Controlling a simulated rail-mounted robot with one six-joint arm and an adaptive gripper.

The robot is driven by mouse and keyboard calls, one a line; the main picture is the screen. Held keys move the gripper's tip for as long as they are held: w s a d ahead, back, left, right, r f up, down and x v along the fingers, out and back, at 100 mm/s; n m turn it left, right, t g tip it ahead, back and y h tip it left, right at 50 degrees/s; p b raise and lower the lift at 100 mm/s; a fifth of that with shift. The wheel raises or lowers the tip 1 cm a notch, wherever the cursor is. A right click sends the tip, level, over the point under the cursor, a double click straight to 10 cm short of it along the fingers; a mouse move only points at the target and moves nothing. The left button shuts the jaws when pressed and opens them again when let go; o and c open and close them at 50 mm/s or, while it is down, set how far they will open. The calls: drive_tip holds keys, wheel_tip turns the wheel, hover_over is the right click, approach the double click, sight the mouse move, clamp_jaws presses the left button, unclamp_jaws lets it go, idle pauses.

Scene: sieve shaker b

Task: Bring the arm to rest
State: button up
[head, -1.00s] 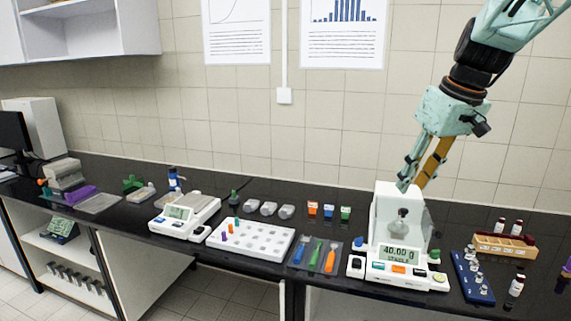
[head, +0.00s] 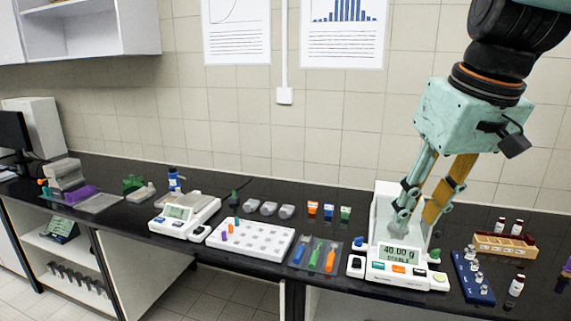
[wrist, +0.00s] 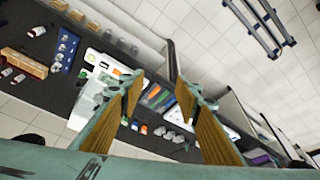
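My gripper (head: 416,220) hangs at the right of the head view, fingers pointing down, in front of the white balance (head: 400,280). In the wrist view my gripper (wrist: 160,84) has its two fingers wide apart with nothing between them, so it is open and empty. The balance display (head: 399,254) reads about 40.00 g. The fingers cover much of the balance's weighing chamber, so what stands inside is hidden. I cannot tell the exact gap between the fingertips and the balance.
Right of the balance are a blue weight block (head: 472,277), a wooden vial rack (head: 505,245) and loose vials. Left are a mat with colored tools (head: 316,254), a white tray (head: 262,252) and another balance (head: 184,217).

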drive_tip(key=s+a+f+m, duration=0.1)
drive_tip(key=s+f, duration=0.1)
drive_tip(key=s, duration=0.9)
drive_tip(key=s+a+f+m, duration=0.1)
drive_tip(key=s+a+f, duration=0.1)
drive_tip(key=s, duration=0.8)
drive_tip(key=shift+s+f+h, duration=0.35)
drive_tip(key=shift+f+h, duration=0.05)
drive_tip(key=shift+f, duration=0.45)
